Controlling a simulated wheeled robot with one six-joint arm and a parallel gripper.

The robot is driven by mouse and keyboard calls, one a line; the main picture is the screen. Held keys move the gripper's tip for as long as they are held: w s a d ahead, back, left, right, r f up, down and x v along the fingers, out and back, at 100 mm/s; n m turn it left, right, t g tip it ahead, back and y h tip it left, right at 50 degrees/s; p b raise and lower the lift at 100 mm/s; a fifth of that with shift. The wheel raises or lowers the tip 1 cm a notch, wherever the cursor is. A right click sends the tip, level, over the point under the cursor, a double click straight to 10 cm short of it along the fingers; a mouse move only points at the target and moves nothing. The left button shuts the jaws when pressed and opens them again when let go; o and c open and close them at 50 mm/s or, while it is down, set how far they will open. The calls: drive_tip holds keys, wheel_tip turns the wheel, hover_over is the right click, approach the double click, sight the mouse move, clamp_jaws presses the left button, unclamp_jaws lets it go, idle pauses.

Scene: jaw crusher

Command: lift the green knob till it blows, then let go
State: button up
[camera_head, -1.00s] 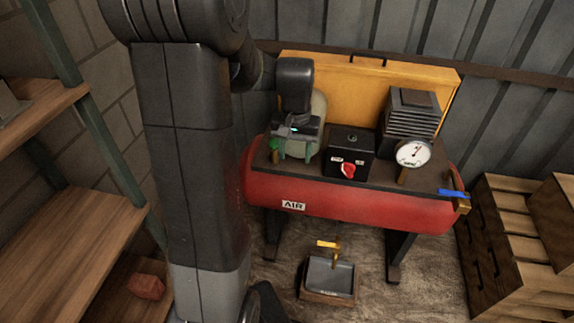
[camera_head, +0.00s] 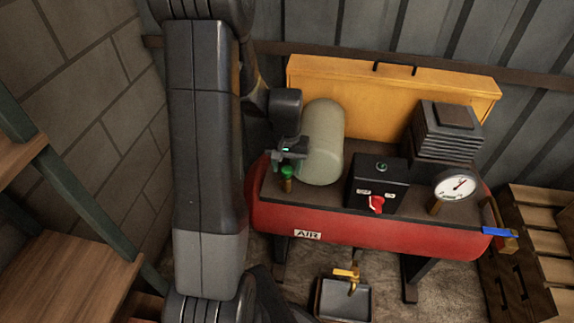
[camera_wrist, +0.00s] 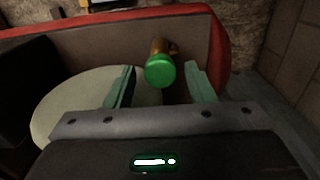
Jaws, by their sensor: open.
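The green knob (camera_head: 287,172) sits on a short brass fitting at the left end of the red air tank's (camera_head: 370,226) top plate. My gripper (camera_head: 284,160) is just above and beside the knob, near the pale upright cylinder. In the wrist view the round knob (camera_wrist: 160,72) shows in the gap between my two open green fingers, with space on both sides. The fingers do not appear to touch it. The brass stem behind the knob is partly visible.
A pale cylinder (camera_head: 322,143) stands close to my gripper. A black box with a red switch (camera_head: 376,203), a gauge (camera_head: 456,186) and a finned block (camera_head: 449,131) stand to the right. A yellow panel (camera_head: 345,82) is behind.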

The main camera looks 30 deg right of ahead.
sight(287, 168)
clamp_jaws()
drive_tip(key=shift+r+p, duration=0.35)
drive_tip(key=shift+r, duration=0.35)
unclamp_jaws()
drive_tip(key=shift+f, duration=0.1)
wheel_tip(287, 168, up, 14)
drive_tip(key=shift+p, duration=0.35)
drive_tip(key=shift+f, duration=0.1)
